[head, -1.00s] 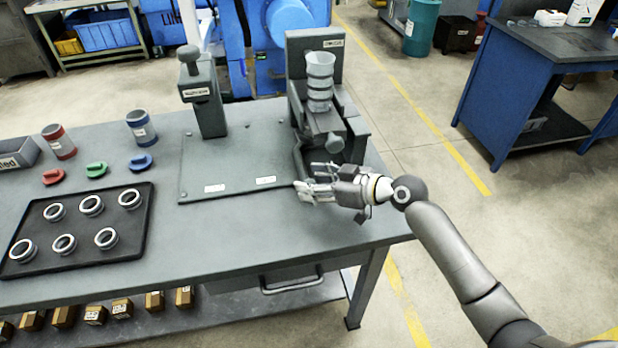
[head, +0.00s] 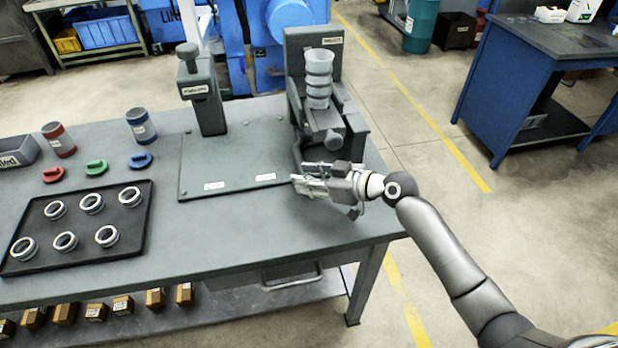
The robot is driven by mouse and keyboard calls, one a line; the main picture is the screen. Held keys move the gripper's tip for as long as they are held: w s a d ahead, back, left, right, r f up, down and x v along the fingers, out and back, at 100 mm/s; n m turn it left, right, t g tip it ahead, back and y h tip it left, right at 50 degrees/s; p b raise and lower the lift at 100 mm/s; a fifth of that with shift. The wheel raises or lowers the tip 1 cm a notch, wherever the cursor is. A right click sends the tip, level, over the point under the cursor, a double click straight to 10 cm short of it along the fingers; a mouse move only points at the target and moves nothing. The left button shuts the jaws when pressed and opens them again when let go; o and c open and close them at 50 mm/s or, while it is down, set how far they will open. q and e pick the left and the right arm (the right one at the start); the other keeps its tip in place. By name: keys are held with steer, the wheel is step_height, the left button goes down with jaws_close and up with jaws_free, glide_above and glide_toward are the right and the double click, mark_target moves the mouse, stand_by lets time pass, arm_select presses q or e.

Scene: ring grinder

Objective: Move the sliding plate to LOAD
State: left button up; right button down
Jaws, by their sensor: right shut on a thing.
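The grinder station stands at the table's right end: a flat grey base plate (head: 225,158) with two small labels along its front edge, a grey post (head: 204,100) with a label, and a dark fixture (head: 325,123) holding an upright stack of light grey rings (head: 318,78). My right gripper (head: 305,182) is low at the front of the fixture, by the base plate's front right corner. Its fingers are closed on a small part there, apparently the sliding plate's handle; the fingers mostly hide it. The LOAD marking is too small to read. My left gripper is not in view.
A black tray (head: 78,262) with several metal rings lies on the left. Behind it are red, green and blue handled pieces and two cups, red (head: 59,140) and blue (head: 141,126). The table front between tray and gripper is clear.

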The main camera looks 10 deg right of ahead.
steer(key=a+p, duration=0.1)
steer(key=a, duration=0.4)
steer(key=a+p, duration=0.1)
steer(key=a, duration=0.9)
steer(key=shift+s+a+p, duration=0.25)
steer(key=shift+a+p, duration=0.05)
steer(key=shift+p, duration=0.1)
steer(key=c, duration=1.1)
jaws_free()
steer(key=shift+d, duration=0.1)
steer(key=v, duration=1.2)
